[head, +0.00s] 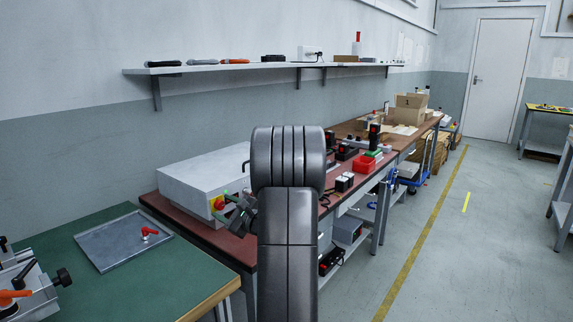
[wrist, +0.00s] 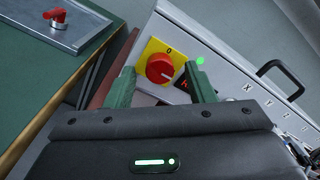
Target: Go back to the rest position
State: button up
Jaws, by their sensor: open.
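My gripper (wrist: 161,72) is open, its two green fingers on either side of a red rotary knob (wrist: 160,68) in the wrist view. The knob sits on a yellow plate (wrist: 151,46) on the front of a light grey control box (wrist: 225,60). No contact between fingers and knob can be made out. In the head view my gripper (head: 236,212) is partly hidden by my arm, close to the front of the control box (head: 205,172). A green light (wrist: 200,60) and a partly covered red display (wrist: 183,84) are beside the knob.
A green bench (head: 130,275) at left holds a grey tray (head: 110,240) with a small red-handled part (head: 149,233). A wall shelf (head: 260,66) runs above. The red-topped bench (head: 340,185) carries a red bin (head: 364,164). The floor at right (head: 470,250) is clear.

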jog(key=n+b, duration=0.2)
jog(key=n, duration=0.3)
jog(key=shift+r, duration=0.1)
dwell(0.5)
